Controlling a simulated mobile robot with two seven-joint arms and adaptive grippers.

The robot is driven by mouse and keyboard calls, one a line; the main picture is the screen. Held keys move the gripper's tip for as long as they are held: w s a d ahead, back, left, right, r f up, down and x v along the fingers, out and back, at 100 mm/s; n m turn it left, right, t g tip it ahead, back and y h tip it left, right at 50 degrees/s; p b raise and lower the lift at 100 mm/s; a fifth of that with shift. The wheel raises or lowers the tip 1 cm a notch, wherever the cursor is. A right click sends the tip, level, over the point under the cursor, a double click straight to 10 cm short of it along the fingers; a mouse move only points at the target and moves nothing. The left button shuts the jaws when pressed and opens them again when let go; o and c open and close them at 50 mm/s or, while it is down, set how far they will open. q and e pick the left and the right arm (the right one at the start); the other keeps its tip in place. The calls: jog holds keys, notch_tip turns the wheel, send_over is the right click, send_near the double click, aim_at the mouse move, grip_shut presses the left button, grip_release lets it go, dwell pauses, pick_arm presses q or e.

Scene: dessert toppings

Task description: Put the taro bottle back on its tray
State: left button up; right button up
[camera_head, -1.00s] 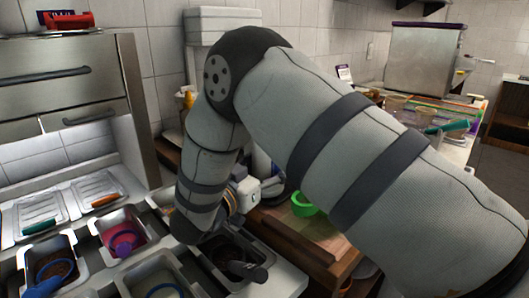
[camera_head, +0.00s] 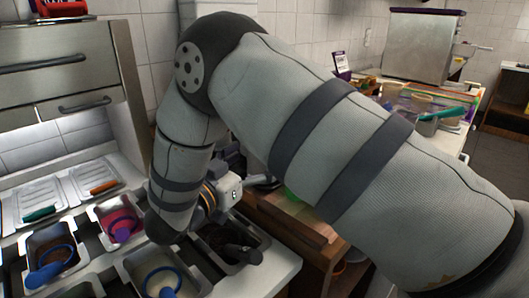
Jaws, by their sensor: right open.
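My right gripper (camera_head: 263,182) is partly in view beyond my right forearm, over the wooden-topped counter just past the topping bins. Its jaws are open, and I see nothing held between them. I cannot make out the taro bottle or its tray; my large right arm covers much of the middle and right of the view. My left gripper is not in view.
Topping bins sit at front left: a pink one (camera_head: 105,212), a brown-filled one (camera_head: 29,241) and a dark-filled one with a black-handled scoop (camera_head: 236,253). A green item (camera_head: 291,194) shows behind my arm. Cups and containers (camera_head: 420,102) crowd the back-right counter.

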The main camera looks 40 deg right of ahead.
jog(key=v, duration=0.8)
jog(key=shift+r, duration=0.15)
notch_tip(320, 180, up, 9)
dwell(0.3)
